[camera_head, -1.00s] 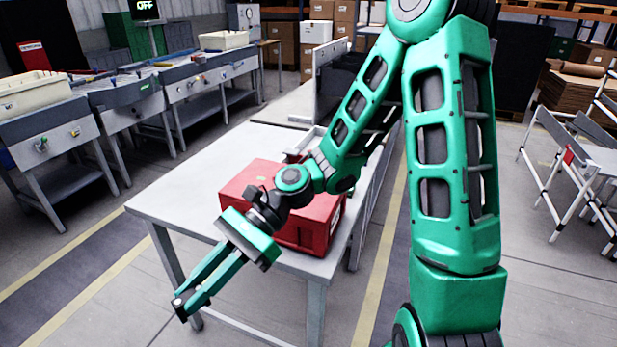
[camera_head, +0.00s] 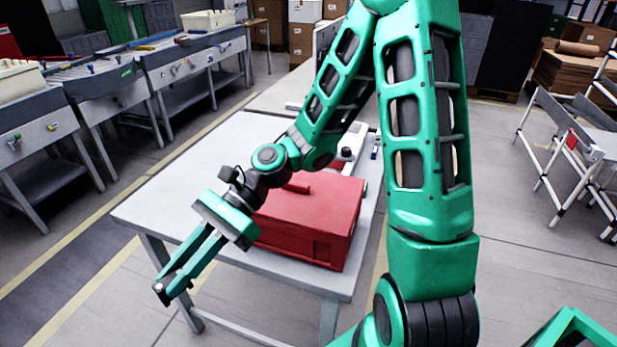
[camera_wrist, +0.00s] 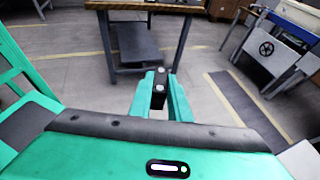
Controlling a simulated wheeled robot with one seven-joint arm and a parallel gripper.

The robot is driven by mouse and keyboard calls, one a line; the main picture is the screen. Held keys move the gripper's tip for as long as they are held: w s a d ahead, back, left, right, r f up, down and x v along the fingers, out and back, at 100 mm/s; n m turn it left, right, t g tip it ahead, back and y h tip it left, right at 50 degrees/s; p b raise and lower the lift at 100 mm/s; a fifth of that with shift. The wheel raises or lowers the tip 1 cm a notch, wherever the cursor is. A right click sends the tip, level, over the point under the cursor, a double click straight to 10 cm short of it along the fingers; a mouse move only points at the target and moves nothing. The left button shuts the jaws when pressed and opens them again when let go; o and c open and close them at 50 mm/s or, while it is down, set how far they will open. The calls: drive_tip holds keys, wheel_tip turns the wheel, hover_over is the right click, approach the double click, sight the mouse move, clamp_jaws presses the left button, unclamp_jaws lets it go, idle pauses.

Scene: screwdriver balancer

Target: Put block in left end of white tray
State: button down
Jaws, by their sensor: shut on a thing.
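My gripper (camera_head: 168,288) hangs in the air in front of the grey table's near left corner, at the lower left of the head view. In the wrist view my gripper (camera_wrist: 160,88) has its two green fingers closed around a small dark block (camera_wrist: 159,84) at their tips. In the head view the block is too small to make out clearly. An off-white tray (camera_head: 207,20) stands on the far workbench at the top. Another pale tray (camera_head: 18,78) is cut by the left edge. I cannot tell which is the task's tray.
A red toolbox (camera_head: 310,218) sits on the grey table (camera_head: 180,190), just right of my gripper. Grey workbenches (camera_head: 130,85) line the far left, with an aisle of open floor before them. A wood-topped bench (camera_wrist: 150,5) is ahead in the wrist view.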

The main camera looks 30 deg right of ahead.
drive_tip(key=shift+w+d, duration=0.25)
drive_tip(key=shift+d, duration=0.15)
drive_tip(key=w+d+r+m+t, duration=0.1)
drive_tip(key=w+d+m+t, duration=0.2)
drive_tip(key=w+d, duration=0.4)
drive_tip(key=w+d+r+m+t, duration=0.1)
drive_tip(key=w+d+m+t, duration=0.2)
drive_tip(key=w+d, duration=0.4)
drive_tip(key=w+d+r+m+t, duration=0.2)
drive_tip(key=w+d+t, duration=0.2)
drive_tip(key=w+d, duration=0.3)
drive_tip(key=shift+d+r+m+h, duration=0.1)
drive_tip(key=shift+d+m+h, duration=0.3)
drive_tip(key=shift+d, duration=1.45)
drive_tip(key=w+d+f+m+t+h, duration=0.1)
drive_tip(key=d+f+m+t+h, duration=0.1)
drive_tip(key=d, duration=0.8)
drive_tip(key=w+d+f+m+t+h, duration=0.1)
drive_tip(key=d+f+m+t, duration=0.15)
drive_tip(key=d, duration=0.85)
drive_tip(key=shift+m+t+h, duration=0.25)
drive_tip(key=shift+m+h, duration=0.1)
drive_tip(key=shift+h, duration=0.05)
drive_tip(key=f, duration=0.5)
drive_tip(key=shift+d, duration=0.4)
drive_tip(key=shift+f, duration=2.5)
